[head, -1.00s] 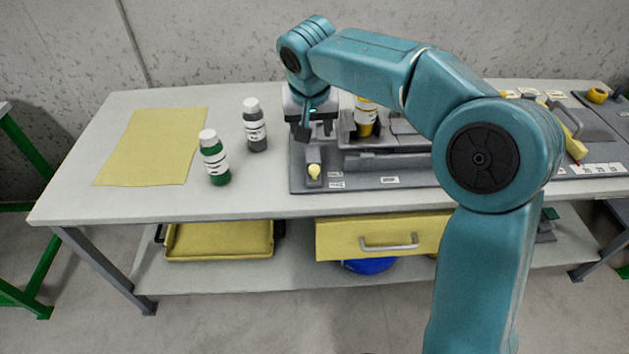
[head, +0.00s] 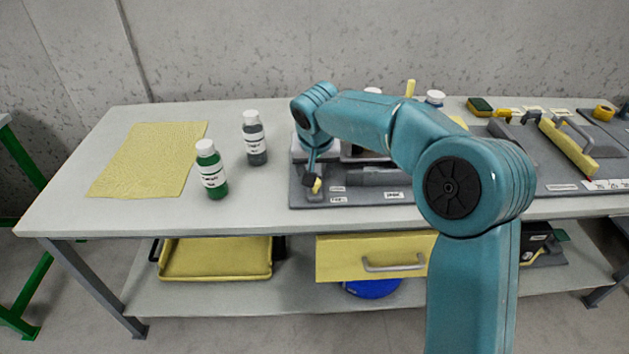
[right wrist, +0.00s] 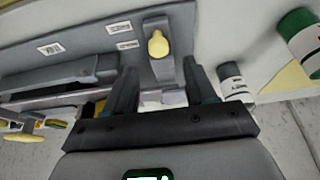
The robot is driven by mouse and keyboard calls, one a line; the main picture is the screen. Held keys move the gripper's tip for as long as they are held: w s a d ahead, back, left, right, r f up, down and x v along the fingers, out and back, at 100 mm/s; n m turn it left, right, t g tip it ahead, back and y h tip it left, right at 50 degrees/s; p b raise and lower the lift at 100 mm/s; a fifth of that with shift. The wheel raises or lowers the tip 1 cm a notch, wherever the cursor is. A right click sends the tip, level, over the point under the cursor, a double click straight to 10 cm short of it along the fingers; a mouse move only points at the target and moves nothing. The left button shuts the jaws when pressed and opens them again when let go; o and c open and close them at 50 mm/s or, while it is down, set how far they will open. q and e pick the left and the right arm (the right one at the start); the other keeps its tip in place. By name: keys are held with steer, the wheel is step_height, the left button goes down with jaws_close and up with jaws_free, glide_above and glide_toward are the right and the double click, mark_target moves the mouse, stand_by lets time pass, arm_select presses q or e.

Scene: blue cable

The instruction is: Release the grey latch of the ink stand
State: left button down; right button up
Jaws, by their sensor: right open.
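The ink stand (head: 365,196) is a grey base with raised grey parts on the table, largely covered by my right arm in the head view. The grey latch piece (right wrist: 164,66) with a yellow knob (right wrist: 158,45) is at its left front corner; the knob also shows in the head view (head: 317,186), partly hidden. My right gripper (head: 311,180) is low over this corner. In the right wrist view its open fingers (right wrist: 160,68) stand on either side of the latch piece, with the knob just beyond the fingertips. Contact cannot be told. My left gripper is not in view.
A green bottle (head: 211,172) and a grey bottle (head: 254,140) stand left of the ink stand. A yellow sheet (head: 150,160) lies at the left. A yellow-handled tool (head: 567,148) lies at the right. A yellow drawer (head: 372,256) is below the tabletop.

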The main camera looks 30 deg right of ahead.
steer(key=x, duration=0.6)
steer(key=shift+s, duration=0.15)
